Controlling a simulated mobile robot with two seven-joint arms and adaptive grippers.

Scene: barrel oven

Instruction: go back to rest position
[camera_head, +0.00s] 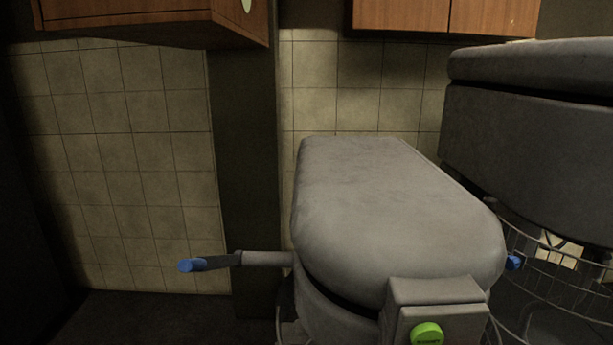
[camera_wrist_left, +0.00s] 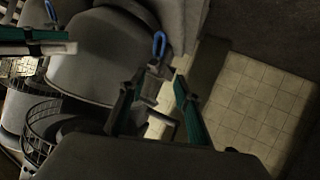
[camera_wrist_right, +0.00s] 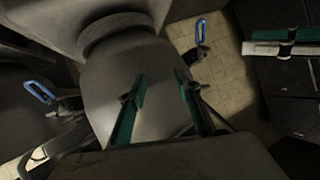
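My grippers are not in the head view. In the left wrist view my left gripper (camera_wrist_left: 157,100) has its green-lined fingers apart and nothing between them; a blue handle loop (camera_wrist_left: 159,44) lies beyond. In the right wrist view my right gripper (camera_wrist_right: 160,92) has its fingers apart and empty, with the grey drum behind them. Another blue loop (camera_wrist_right: 200,30) is at the upper right.
A second grey machine (camera_head: 540,140) with a wire basket (camera_head: 550,265) stands at the right. Wooden cabinets (camera_head: 150,22) hang above, with a tiled wall (camera_head: 120,160) behind. The floor (camera_head: 150,318) left of the oven looks clear.

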